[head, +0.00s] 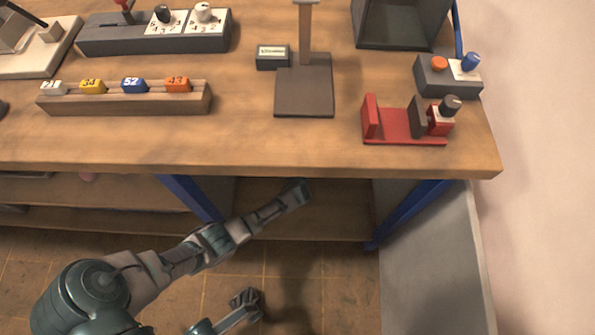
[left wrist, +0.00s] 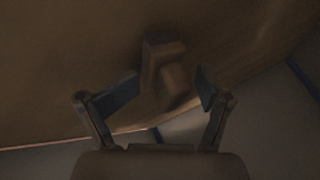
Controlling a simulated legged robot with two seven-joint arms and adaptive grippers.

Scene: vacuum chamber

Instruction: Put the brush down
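No brush can be made out for certain in either view. My left arm comes in from the left in the head view, and its end with the left gripper (head: 298,193) is just below the table's front edge. In the dim left wrist view the left gripper (left wrist: 165,88) has its two fingers spread. A dark brown block-like thing (left wrist: 168,70) shows between and beyond the fingertips, with small gaps to both. I cannot tell what it is.
The wooden table (head: 250,145) holds a grey stand (head: 305,90), a red fixture (head: 395,122), a rack of numbered blocks (head: 125,97), a switch box (head: 155,35) and a button box (head: 448,75). Its front strip is clear. A blue leg (head: 410,212) stands below.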

